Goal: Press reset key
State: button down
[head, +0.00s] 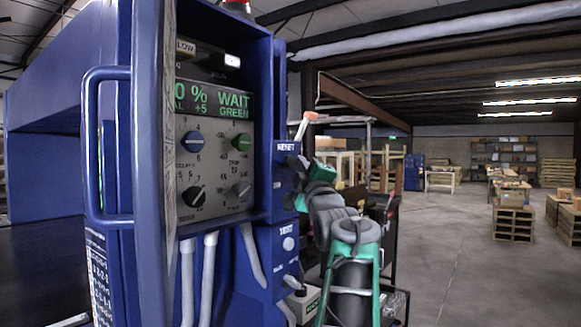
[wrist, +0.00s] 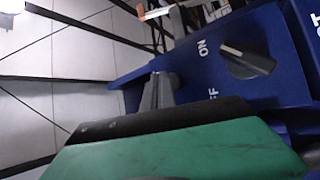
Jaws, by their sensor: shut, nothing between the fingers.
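A blue control cabinet (head: 340,60) is not needed to find the panel; its grey control panel (head: 215,170) carries several knobs and a green-lit display reading WAIT GREEN. In the wrist view my shut, empty gripper (wrist: 160,92) is close to a blue surface with a black ON/OFF knob (wrist: 247,60).
A blue handle (head: 91,150) stands out at the cabinet's left. An orange-tipped white lever (head: 304,125) rises above the upper box. Grey hoses (head: 208,275) hang below the panel. Open floor (head: 470,260) lies to the right, with pallets (head: 513,221) farther off.

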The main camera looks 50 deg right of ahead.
jog(key=shift+s, duration=0.1)
jog(key=shift+s+d+b, duration=0.15)
jog(key=shift+s+b, duration=0.5)
jog(key=shift+s, duration=0.6)
jog(key=shift+s+d+b, duration=0.1)
jog(key=shift+s+b, duration=0.55)
jog(key=shift+s, duration=0.6)
